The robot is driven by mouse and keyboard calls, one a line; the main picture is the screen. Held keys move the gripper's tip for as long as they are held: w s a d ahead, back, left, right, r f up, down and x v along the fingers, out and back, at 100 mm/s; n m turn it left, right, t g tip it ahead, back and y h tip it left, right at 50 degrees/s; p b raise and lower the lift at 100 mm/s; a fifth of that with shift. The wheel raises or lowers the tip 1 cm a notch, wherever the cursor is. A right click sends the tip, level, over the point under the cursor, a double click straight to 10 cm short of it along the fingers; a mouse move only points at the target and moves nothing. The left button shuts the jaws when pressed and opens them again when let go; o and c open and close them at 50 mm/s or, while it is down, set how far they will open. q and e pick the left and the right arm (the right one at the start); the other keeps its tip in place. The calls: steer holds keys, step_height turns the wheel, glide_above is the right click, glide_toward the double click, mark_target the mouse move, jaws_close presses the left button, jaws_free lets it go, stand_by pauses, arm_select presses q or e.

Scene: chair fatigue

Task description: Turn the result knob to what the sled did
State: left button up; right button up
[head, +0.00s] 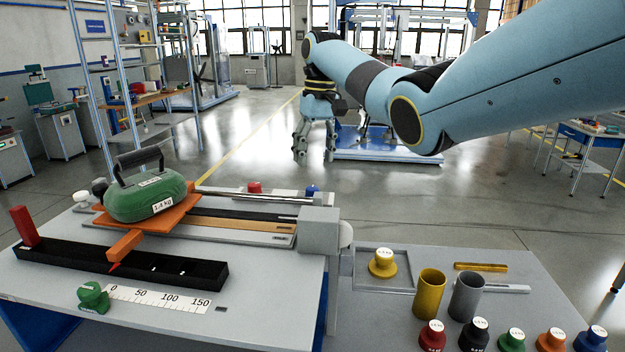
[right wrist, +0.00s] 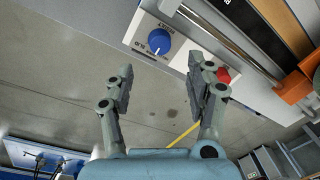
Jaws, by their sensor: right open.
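The blue knob (right wrist: 158,41) sits on a light panel with small lettering and a white mark on its face; I cannot read the lettering surely. It also shows in the head view (head: 312,190), at the bench's far edge. My right gripper (right wrist: 162,75) is open and empty, its fingertips just short of the blue knob in the picture; in the head view it (head: 315,155) hangs beyond the bench. The orange sled (head: 160,222) carries a green weight (head: 150,196) with a black handle. Its red pointer is near 0 on the scale (head: 158,299). My left gripper is not in view.
A red knob (head: 254,187) stands left of the blue one and shows behind my right finger in the wrist view. A yellow weight (head: 383,263), yellow cup (head: 429,293), grey cup (head: 467,296) and several coloured knobbed weights stand at right.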

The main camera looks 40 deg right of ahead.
mark_target(312, 187)
steer(key=f, duration=0.8)
steer(key=shift+a+p, duration=0.25)
steer(key=shift+p, duration=0.1)
steer(key=shift+w, duration=0.1)
steer(key=shift+r, duration=0.1)
jaws_close()
steer(key=shift+n, duration=0.4)
steer(key=n, duration=0.3)
steer(key=shift+n, duration=0.3)
steer(key=shift+w+n+g+b, duration=0.1)
steer(key=shift+n+g+b, duration=0.3)
steer(key=shift+n, duration=1.8)
